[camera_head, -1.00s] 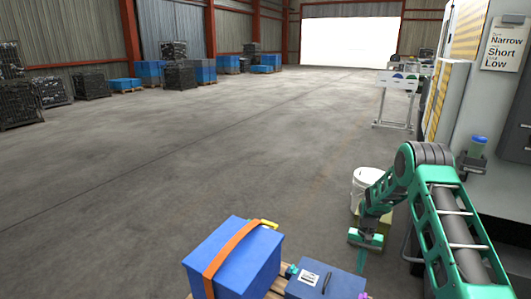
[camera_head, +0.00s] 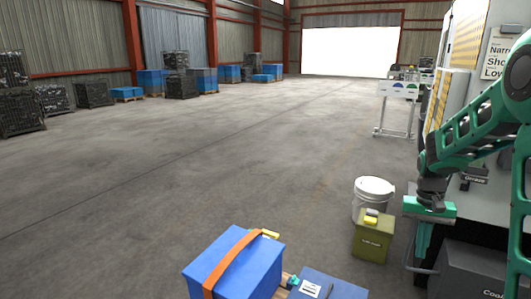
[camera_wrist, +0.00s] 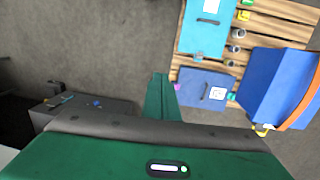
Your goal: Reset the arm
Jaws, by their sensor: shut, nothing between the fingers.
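My green arm reaches in from the right edge of the head view. My gripper (camera_head: 420,262) hangs pointing down at the right, its fingers shut and empty. It is in free air, in front of the machine (camera_head: 490,130) in this view. In the wrist view my gripper (camera_wrist: 160,90) shows its closed fingers over bare floor, beside the pallet.
An olive box (camera_head: 372,240) and a white bucket (camera_head: 374,188) stand left of my gripper. A dark grey box (camera_head: 465,272) is at lower right. A blue crate with an orange strap (camera_head: 225,275) sits on a wooden pallet (camera_wrist: 212,62). Open floor lies beyond.

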